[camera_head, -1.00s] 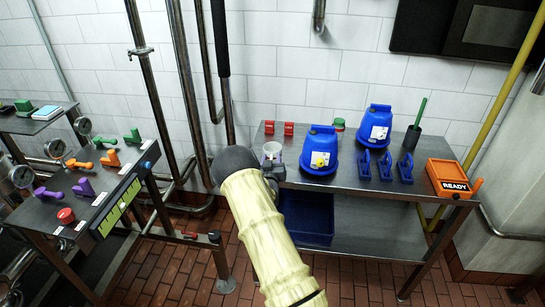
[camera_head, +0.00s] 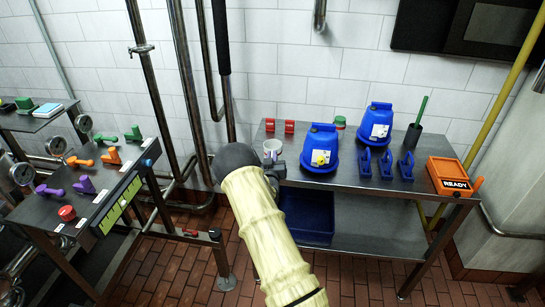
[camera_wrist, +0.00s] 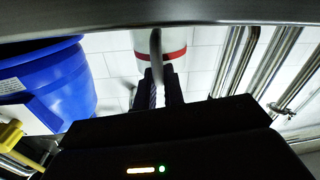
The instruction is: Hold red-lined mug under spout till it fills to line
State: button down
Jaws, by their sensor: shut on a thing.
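The white mug with a red band (camera_wrist: 146,44) is in front of my wrist camera, which shows the place upside down. My gripper (camera_wrist: 158,88) is shut on the mug's handle. In the head view the mug (camera_head: 272,147) is at the left end of the steel table, partly behind my arm. The nearer blue jug (camera_head: 319,140) stands to its right. That jug's yellow spout (camera_head: 320,157) is apart from the mug, not over it. The spout also shows in the wrist view (camera_wrist: 11,134). The mug's contents cannot be made out.
The steel table (camera_head: 345,185) also holds a second blue jug (camera_head: 376,121), blue clamps (camera_head: 385,165), a dark cup with a green stick (camera_head: 413,135) and an orange READY box (camera_head: 447,176). A valve bench (camera_head: 100,185) stands left. Pipes run behind my arm.

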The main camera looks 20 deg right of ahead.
notch_tip(320, 180, up, 10)
jog(key=shift+f+b, duration=0.1)
jog(key=shift+b, duration=0.6)
